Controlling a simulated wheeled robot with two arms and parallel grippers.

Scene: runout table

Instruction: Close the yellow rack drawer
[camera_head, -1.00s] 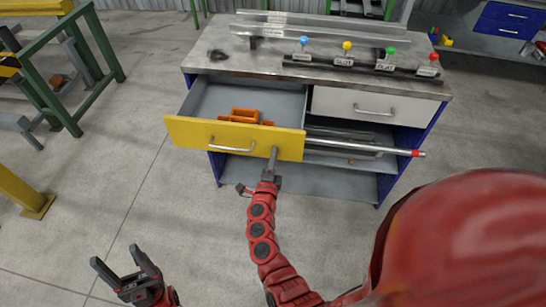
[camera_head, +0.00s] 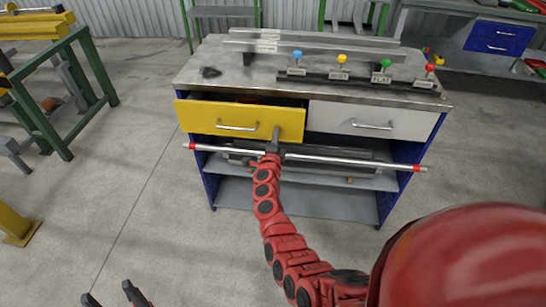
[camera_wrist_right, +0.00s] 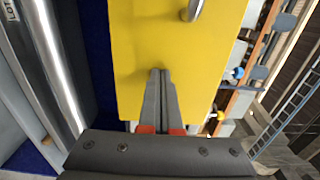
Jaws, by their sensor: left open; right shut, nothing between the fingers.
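The yellow rack drawer (camera_head: 235,121) is at the upper left of the workbench in the head view. It stands open by a small gap, with a dark strip of its inside showing above the front. Its silver handle (camera_head: 237,127) is on the front. My right gripper (camera_head: 276,133) is shut and empty, its fingertips at the drawer front's lower right, right of the handle. In the right wrist view the shut fingers (camera_wrist_right: 160,75) lie against or just before the yellow front (camera_wrist_right: 190,60); contact is not certain. My left gripper (camera_head: 110,296) is open at the bottom edge, partly cut off.
A grey drawer (camera_head: 372,121) beside the yellow one is shut. A metal rod with red ends (camera_head: 345,161) runs across below the drawers. Colored knobs on a rail (camera_head: 360,78) stand on the bench top. A green frame (camera_head: 65,90) is at left.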

